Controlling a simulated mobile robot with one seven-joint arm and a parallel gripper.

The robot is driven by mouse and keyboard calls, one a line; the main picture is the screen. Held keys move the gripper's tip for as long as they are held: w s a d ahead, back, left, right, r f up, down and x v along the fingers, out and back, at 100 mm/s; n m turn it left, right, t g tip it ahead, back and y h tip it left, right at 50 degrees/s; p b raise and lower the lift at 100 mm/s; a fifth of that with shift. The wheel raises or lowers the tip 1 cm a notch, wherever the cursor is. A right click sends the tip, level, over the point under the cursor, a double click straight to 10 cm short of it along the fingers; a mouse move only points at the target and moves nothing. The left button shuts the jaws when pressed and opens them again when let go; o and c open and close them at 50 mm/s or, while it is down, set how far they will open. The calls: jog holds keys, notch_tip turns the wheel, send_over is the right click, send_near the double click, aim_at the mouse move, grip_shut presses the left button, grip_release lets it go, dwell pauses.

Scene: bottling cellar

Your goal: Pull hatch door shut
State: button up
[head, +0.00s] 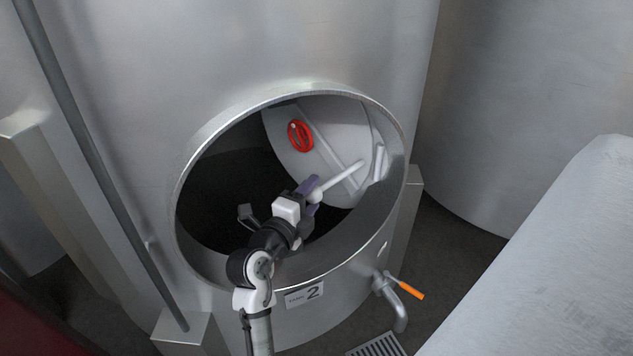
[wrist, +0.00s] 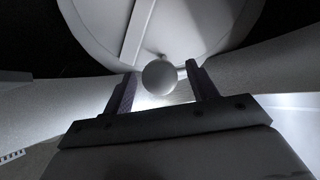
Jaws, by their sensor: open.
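The hatch door (head: 330,130) is a pale grey disc with ribs and a red knob (head: 300,136). It stands swung inward, inside the round opening (head: 196,150) of a steel tank. A white rod handle (head: 345,176) with a ball end sticks out from the door towards my gripper (head: 312,197). In the wrist view the ball end (wrist: 159,77) appears between the two fingertips of my gripper (wrist: 163,85), with gaps showing on both sides. My gripper is open and not closed on the ball. The door (wrist: 180,25) fills the top of the wrist view.
My arm reaches over the lower rim of the opening. Below right of it are a tap with an orange lever (head: 405,287) and a floor grate (head: 377,346). A plate marked 2 (head: 305,295) sits under the rim. Another tank (head: 520,110) stands at the right.

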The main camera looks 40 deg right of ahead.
jog(key=shift+p+x, duration=0.35)
jog(key=shift+x, duration=1.2)
jog(key=shift+c, duration=0.2)
grip_shut()
